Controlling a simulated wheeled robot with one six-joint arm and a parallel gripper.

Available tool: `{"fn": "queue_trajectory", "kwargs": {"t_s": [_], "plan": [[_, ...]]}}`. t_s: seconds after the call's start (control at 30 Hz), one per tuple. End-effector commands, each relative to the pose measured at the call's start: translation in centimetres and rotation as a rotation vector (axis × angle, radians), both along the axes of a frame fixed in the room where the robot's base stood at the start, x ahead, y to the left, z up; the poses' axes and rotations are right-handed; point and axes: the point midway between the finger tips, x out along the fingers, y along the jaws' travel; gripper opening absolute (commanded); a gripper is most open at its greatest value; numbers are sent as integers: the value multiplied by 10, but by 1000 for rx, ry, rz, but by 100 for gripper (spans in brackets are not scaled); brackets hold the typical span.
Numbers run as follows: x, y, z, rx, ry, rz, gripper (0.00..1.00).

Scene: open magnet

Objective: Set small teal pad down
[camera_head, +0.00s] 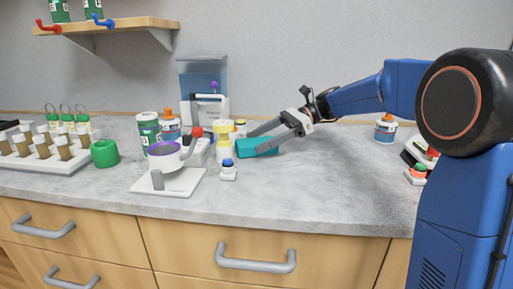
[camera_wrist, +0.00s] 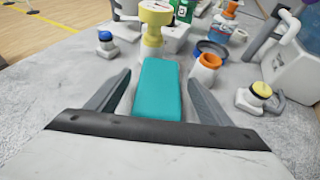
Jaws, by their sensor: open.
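The small teal pad (camera_head: 258,148) lies flat on the grey counter, at the middle of the head view. In the wrist view the teal pad (camera_wrist: 158,88) runs lengthwise away from my gripper, between its fingers. My gripper (camera_head: 262,138) reaches in from the right with its fingers around the pad. In the wrist view the fingers of my gripper (camera_wrist: 155,92) are spread, with a gap on each side of the pad.
A yellow-and-white object (camera_wrist: 153,25) stands just beyond the pad's far end. An orange-rimmed cup (camera_wrist: 205,68) is close to the right finger. A blue-topped item (camera_head: 228,168) stands left of the pad. The counter's front right (camera_head: 320,190) is clear.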

Motion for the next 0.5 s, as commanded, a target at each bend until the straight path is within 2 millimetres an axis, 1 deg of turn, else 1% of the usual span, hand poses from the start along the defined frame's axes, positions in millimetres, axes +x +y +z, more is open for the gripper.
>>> {"fn": "queue_trajectory", "kwargs": {"t_s": [0.03,0.1,0.33,0.37,0.4,0.47,0.5], "plan": [[-2,7,-2,1,0,3,73],[-3,13,-4,1,0,1,73],[-3,15,-5,0,-1,0,73],[-3,15,-5,0,-1,0,71],[-3,14,-5,0,-1,0,62],[-3,14,-5,0,-1,0,47],[-3,14,-5,0,-1,0,38]]}}
